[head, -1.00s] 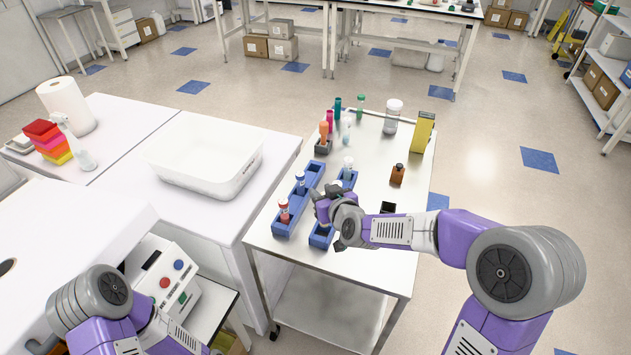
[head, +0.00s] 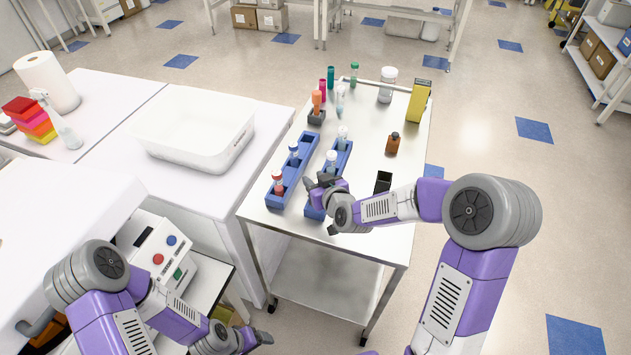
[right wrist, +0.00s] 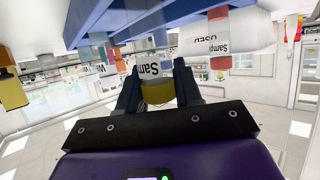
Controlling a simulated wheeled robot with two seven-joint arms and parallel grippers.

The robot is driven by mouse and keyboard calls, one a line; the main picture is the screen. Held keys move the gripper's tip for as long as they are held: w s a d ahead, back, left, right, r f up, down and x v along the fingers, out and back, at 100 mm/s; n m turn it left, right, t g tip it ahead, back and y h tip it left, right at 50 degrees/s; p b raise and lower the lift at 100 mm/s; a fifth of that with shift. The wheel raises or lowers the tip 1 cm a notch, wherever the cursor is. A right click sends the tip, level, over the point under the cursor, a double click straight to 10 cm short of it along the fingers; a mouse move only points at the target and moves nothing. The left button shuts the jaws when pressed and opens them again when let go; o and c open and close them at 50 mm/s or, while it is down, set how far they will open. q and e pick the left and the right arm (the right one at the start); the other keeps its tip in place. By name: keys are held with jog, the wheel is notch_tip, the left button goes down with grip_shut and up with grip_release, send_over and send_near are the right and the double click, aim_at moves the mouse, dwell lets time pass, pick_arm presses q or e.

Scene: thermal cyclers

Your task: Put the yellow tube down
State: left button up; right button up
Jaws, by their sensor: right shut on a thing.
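My right gripper (head: 318,181) is at the near part of the right blue rack (head: 341,160) on the metal cart. In the right wrist view, my right gripper (right wrist: 158,88) is shut on the yellow tube (right wrist: 158,94), with its yellow end between the fingers and a printed white label beyond. The blue rack (right wrist: 150,22) is close to it there; I cannot tell whether the tube is inside a hole. In the head view the tube is hidden by the gripper. My left gripper (head: 258,338) is low at the bottom, its jaws unclear.
Two tubes (head: 331,161) (head: 343,136) stand in the right rack. The left blue rack (head: 308,150) holds red- and blue-capped tubes. A black box (head: 383,182), brown bottle (head: 393,143) and yellow box (head: 419,101) stand to the right. A white tub (head: 195,150) is on the left bench.

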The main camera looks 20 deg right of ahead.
jog(key=shift+f+b, duration=0.15)
jog(key=shift+b, duration=0.15)
jog(key=o, duration=1)
jog(key=v, duration=1.2)
jog(key=shift+r, duration=0.3)
